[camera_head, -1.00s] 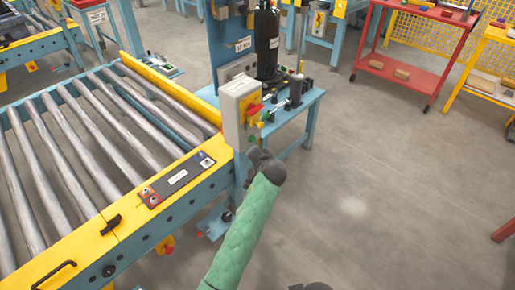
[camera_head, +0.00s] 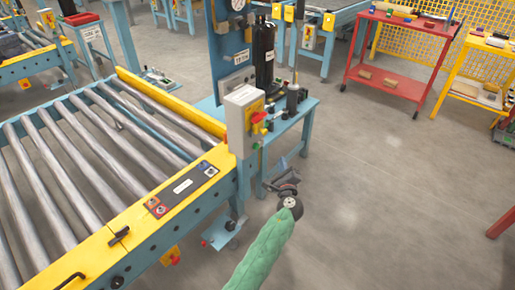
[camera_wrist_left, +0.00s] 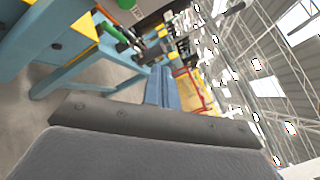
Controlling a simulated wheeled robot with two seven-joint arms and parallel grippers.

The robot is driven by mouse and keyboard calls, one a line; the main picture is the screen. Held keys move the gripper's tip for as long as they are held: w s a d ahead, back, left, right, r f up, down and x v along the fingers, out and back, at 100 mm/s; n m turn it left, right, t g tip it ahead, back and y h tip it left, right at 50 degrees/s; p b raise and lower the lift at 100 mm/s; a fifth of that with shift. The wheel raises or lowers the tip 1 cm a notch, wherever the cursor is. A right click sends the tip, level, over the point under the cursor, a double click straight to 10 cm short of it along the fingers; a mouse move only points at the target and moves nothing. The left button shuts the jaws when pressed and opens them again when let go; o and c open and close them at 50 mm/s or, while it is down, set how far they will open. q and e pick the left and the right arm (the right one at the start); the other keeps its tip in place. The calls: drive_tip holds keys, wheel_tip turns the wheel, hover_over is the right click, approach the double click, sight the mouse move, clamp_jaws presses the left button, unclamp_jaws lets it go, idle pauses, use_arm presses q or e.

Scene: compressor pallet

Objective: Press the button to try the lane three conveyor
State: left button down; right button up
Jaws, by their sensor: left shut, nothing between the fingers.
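A grey control box (camera_head: 236,122) stands at the far right corner of the roller conveyor (camera_head: 85,165). Green parts (camera_wrist_left: 112,31) show at the upper left of the left wrist view, which is tilted. My right gripper is not in view.
A blue stand (camera_head: 290,118) with a black cylinder (camera_head: 264,55) is close behind the box. A red cart (camera_head: 398,55) and a yellow rack (camera_head: 480,62) stand at the back right. The floor (camera_head: 370,190) to the right is clear.

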sight(257, 147)
use_arm(q)
drive_tip(key=shift+w+a, duration=0.1)
